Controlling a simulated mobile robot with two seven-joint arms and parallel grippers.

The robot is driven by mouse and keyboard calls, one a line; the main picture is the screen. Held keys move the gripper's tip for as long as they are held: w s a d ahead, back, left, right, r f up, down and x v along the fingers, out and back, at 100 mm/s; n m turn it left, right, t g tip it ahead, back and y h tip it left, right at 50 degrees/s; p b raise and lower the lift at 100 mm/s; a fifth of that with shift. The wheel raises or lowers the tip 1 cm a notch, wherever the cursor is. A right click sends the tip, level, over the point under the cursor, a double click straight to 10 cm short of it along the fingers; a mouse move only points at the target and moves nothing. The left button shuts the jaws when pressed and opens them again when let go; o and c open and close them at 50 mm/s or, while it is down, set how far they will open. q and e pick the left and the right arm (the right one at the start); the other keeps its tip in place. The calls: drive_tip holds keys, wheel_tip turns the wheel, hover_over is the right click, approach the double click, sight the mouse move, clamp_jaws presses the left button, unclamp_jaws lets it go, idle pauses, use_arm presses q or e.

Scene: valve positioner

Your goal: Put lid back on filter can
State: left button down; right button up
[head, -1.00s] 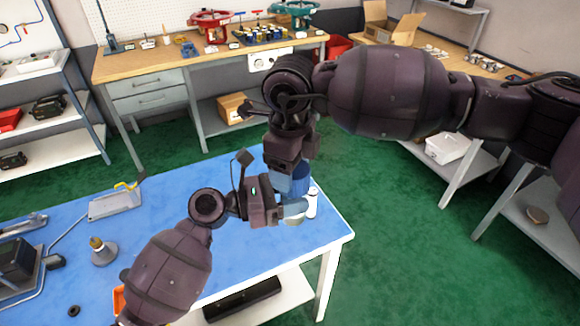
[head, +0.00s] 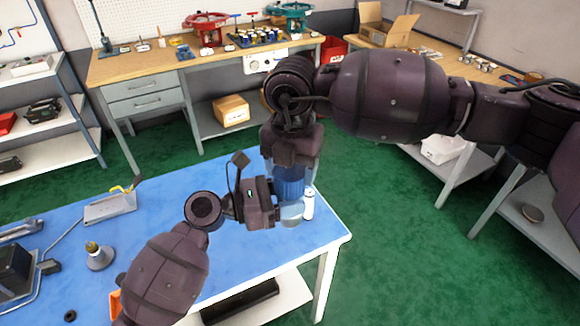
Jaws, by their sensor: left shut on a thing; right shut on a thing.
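The filter can (head: 291,212) is pale blue and looks see-through. It stands near the right end of the blue-topped table. My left gripper (head: 279,213) comes in from the left and is shut on the can's side, partly hiding it. The lid (head: 290,184) is darker blue and ribbed. My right gripper (head: 290,168) points down from above and is shut on the lid, hiding its top. The lid is directly above the can, with its lower edge at the can's top. I cannot tell whether they touch.
A white cylinder (head: 308,203) stands close to the can's right side, near the table edge. A grey metal tray (head: 108,206) and a cone-shaped thing (head: 99,256) are farther left. The blue tabletop (head: 165,217) between is clear.

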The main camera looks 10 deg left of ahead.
drive_tip(key=m, duration=0.6)
drive_tip(key=shift+d, duration=0.2)
drive_tip(key=o, duration=0.9)
drive_tip(key=shift+s, duration=0.1)
drive_tip(key=shift+r, duration=2.25)
drive_tip(key=shift+o, duration=1)
wheel_tip(320, 180, up, 12)
